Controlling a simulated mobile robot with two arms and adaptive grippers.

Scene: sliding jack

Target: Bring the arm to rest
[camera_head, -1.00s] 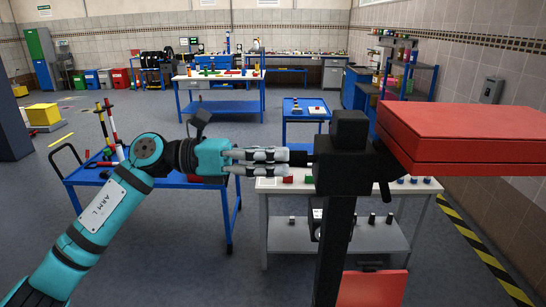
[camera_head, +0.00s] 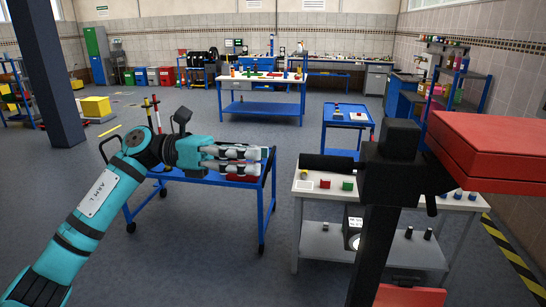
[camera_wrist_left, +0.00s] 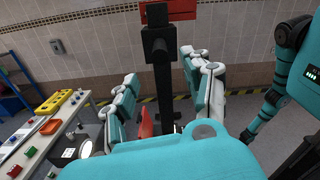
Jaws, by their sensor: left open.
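My left gripper (camera_head: 262,162) is open and empty in the head view, its fingers pointing right. It hangs in front of the blue cart, clear of the sliding jack's black handle (camera_head: 326,165), with a gap between them. The jack's black slider (camera_head: 392,185) sits on a dark post, with a red platform (camera_head: 490,150) at upper right. In the left wrist view my left gripper (camera_wrist_left: 163,80) shows its two fingers spread apart, with the jack's dark post (camera_wrist_left: 163,62) visible between them. My right gripper is not seen.
A blue cart (camera_head: 195,175) stands behind my left arm. A grey workbench (camera_head: 312,207) with coloured buttons stands behind the jack. Open grey floor lies between the cart and the bench. A tiled wall and a yellow-black floor stripe (camera_head: 510,255) are at right.

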